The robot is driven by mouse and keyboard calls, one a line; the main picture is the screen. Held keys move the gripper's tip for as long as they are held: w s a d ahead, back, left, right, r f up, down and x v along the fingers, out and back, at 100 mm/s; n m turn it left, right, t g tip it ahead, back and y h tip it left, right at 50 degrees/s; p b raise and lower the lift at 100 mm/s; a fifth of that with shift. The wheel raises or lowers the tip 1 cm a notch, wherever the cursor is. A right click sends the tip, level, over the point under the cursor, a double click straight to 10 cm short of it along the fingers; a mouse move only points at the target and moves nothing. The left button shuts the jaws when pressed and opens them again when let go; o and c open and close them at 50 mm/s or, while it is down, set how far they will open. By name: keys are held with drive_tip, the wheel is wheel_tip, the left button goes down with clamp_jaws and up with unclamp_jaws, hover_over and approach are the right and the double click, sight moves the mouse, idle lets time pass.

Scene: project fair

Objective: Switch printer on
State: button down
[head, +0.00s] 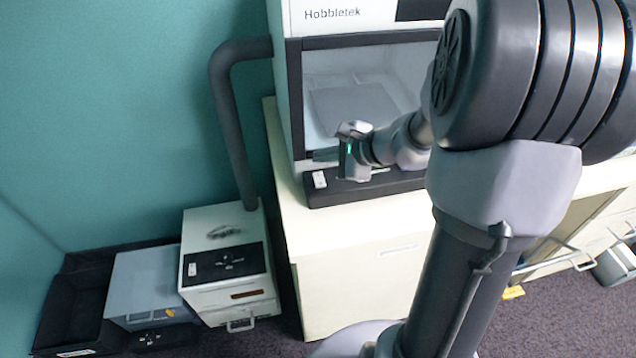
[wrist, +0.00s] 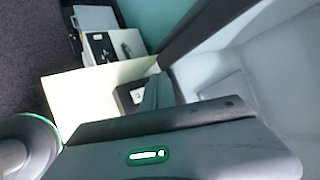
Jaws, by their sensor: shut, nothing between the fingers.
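The printer (head: 345,13), a white and dark cabinet marked "Hobbletek" with a clear front window, stands on a cream cabinet. A small white switch (head: 320,180) sits at the left end of its dark base strip (head: 390,187). In the wrist view the switch (wrist: 137,95) shows just left of my fingers. My gripper (head: 326,154) is shut and empty, pointing left in front of the printer's lower left corner, close above the switch. I cannot tell whether it touches anything. My arm hides the printer's right side. The switch's on or off position is too small to tell.
A white box with a black top panel (head: 225,263) stands on the floor at left, joined to the printer by a grey hose (head: 232,130). A grey-blue box (head: 148,280) and black tray (head: 72,310) stand beside it. The cabinet top (head: 340,228) in front is clear.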

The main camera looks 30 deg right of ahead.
sight(322, 181)
drive_tip(key=f+b, duration=0.2)
drive_tip(key=f, duration=0.1)
drive_tip(key=f+b, duration=0.1)
drive_tip(key=f, duration=0.1)
drive_tip(key=shift+w+d+b, duration=0.1)
drive_tip(key=shift+w+b, duration=0.25)
drive_tip(key=shift+b, duration=0.05)
drive_tip(key=shift+f, duration=0.1)
idle(1.4)
drive_tip(key=shift+f+b, duration=0.3)
drive_tip(key=shift+b, duration=0.25)
drive_tip(key=shift+f, duration=0.2)
drive_tip(key=shift+r, duration=0.1)
idle(0.4)
drive_tip(key=shift+s+r, duration=0.1)
drive_tip(key=shift+r, duration=0.4)
drive_tip(key=r+p, duration=0.2)
drive_tip(key=r, duration=0.1)
drive_tip(key=r+p, duration=0.2)
drive_tip(key=shift+s, duration=0.3)
